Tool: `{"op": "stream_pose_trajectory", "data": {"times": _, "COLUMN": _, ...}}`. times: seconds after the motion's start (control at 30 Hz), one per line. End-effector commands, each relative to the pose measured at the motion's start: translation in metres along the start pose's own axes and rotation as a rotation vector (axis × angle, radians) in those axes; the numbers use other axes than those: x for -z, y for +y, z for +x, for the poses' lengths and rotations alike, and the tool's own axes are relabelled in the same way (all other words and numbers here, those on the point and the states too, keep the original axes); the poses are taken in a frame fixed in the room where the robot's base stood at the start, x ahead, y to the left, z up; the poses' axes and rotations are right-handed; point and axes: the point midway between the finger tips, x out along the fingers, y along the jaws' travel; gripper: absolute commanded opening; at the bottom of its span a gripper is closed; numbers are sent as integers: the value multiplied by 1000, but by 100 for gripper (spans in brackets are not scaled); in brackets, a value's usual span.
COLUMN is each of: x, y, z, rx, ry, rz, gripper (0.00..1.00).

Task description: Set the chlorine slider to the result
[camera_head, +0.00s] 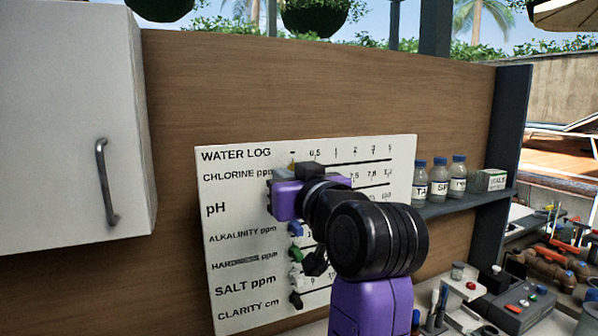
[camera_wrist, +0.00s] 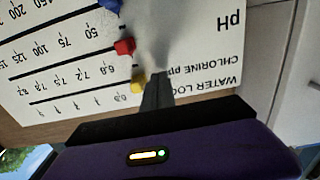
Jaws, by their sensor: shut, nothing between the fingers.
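The white WATER LOG board (camera_head: 236,290) hangs on the wood panel, with rows for chlorine, pH, alkalinity, hardness, salt and clarity. The yellow chlorine slider (camera_wrist: 138,84) sits at the label end of its row, by the dash mark; in the head view only a sliver of it (camera_head: 292,166) shows. My gripper (camera_wrist: 157,84) is shut and empty. Its fingertips are at the board right beside the yellow slider, on the label side; I cannot tell whether they touch it. In the head view my gripper (camera_head: 308,171) covers part of the chlorine and pH rows.
The red pH slider (camera_wrist: 125,46) is close by. Below it are blue (camera_head: 295,229), green (camera_head: 295,247), white and black sliders. Right of the board, a shelf holds bottles (camera_head: 439,178) and a box (camera_head: 490,180). A white cabinet (camera_head: 70,130) is at left.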

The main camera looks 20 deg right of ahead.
Motion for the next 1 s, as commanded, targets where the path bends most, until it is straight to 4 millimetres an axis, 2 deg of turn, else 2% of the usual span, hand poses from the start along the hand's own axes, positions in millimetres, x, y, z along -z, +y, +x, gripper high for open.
{"op": "stream_pose_trajectory", "data": {"times": 1.0, "x": 0, "y": 52, "z": 0, "rx": -2, "ry": -1, "rz": 1, "gripper": 0}}
